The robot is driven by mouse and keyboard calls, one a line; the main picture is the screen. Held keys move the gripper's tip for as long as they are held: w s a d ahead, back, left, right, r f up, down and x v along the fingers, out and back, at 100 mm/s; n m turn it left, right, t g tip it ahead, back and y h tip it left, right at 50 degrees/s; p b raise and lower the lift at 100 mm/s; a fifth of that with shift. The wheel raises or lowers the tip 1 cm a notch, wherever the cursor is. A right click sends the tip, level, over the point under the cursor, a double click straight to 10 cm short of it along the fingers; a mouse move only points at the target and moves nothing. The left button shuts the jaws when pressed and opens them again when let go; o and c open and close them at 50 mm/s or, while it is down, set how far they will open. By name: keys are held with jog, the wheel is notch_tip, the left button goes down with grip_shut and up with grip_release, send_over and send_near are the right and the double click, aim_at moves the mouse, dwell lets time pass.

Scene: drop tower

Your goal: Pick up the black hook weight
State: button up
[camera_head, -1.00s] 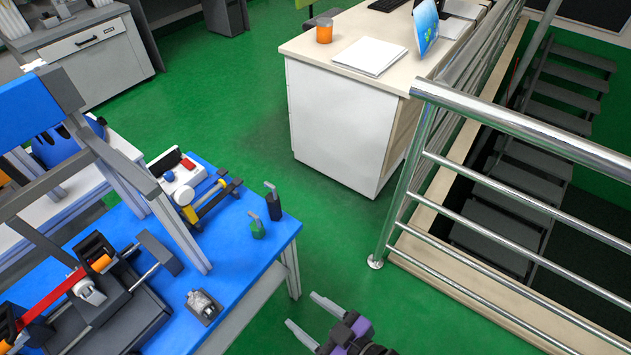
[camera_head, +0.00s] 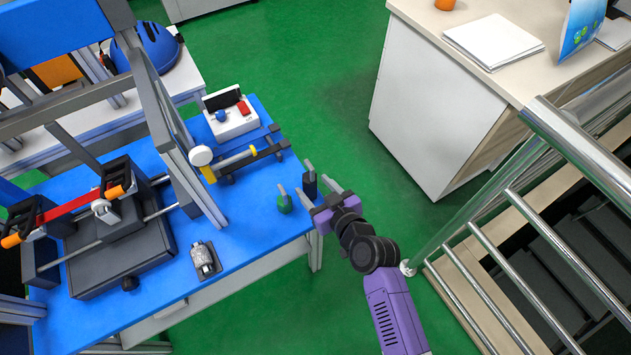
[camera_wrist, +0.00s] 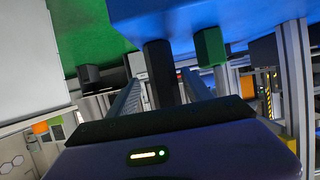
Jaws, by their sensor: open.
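The black hook weight (camera_head: 310,186) stands upright near the right corner of the blue table (camera_head: 262,222). The green hook weight (camera_head: 285,205) stands just left of it. My gripper (camera_head: 313,186) is open at the table's corner, its fingers pointing toward the black weight. In the wrist view the black weight (camera_wrist: 160,72) appears between the two fingers, with visible gaps on both sides. The green weight (camera_wrist: 209,46) shows beyond the right finger. I cannot tell how deep the black weight sits between the fingers; contact is not visible.
A white box with a red button (camera_head: 232,121) and a rail device (camera_head: 245,160) lie farther back. A small metal part (camera_head: 203,260) lies near the front edge. A grey frame stands left. A white cabinet (camera_head: 430,125) and metal railing (camera_head: 535,225) stand right.

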aim_at(305, 179)
jog(key=shift+x, duration=2.6)
jog(key=shift+s+a+f, duration=0.1)
jog(key=shift+s+a, duration=0.05)
jog(key=shift+a, duration=0.05)
grip_shut()
jog(key=shift+r, duration=0.2)
